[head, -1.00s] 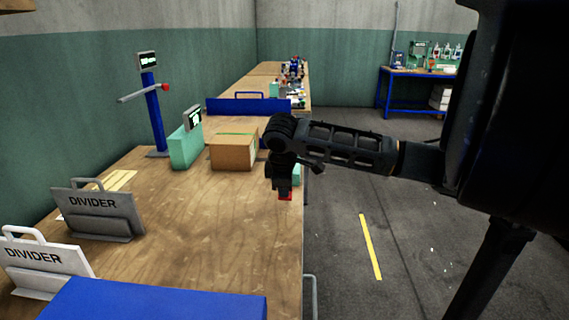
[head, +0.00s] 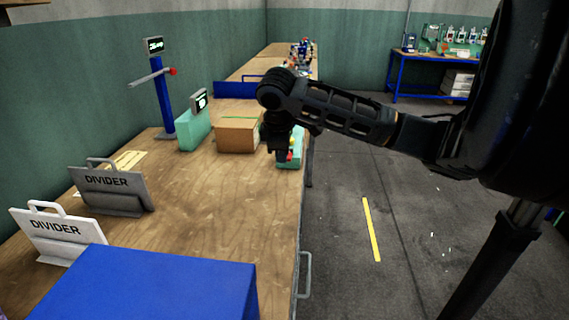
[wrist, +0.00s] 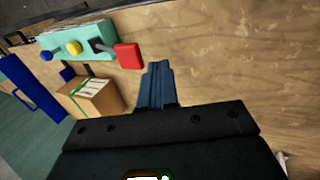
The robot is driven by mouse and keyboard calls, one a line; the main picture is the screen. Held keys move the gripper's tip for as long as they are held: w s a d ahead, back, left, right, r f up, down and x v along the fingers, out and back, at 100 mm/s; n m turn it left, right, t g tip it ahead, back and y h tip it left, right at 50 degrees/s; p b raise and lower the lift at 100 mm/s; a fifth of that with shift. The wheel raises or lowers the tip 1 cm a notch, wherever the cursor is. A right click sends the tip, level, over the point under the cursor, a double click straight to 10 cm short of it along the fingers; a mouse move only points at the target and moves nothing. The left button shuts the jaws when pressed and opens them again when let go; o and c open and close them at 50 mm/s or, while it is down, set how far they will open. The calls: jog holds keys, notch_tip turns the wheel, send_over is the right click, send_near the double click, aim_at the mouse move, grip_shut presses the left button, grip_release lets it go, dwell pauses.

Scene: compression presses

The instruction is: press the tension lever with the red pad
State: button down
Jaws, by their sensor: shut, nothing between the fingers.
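The red pad (wrist: 129,55) sits at the end of a short dark lever (wrist: 103,47) on a teal unit (wrist: 92,36) in the wrist view. A yellow knob (wrist: 74,47) and a blue knob (wrist: 47,56) are on the same unit. My gripper (wrist: 157,66) is shut and empty, its fingertips just right of the red pad with a small gap in the picture. In the head view my gripper (head: 277,151) points down in front of the teal unit (head: 298,148) at the table's right edge and partly hides it. A little red (head: 289,156) shows beside the fingers.
A cardboard box (head: 237,135) stands left of my gripper. Two dividers (head: 110,187) and a blue block (head: 150,285) are nearer. The middle tabletop is clear.

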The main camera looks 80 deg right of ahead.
jog(key=shift+v, duration=2.45)
jog(key=shift+a, duration=0.15)
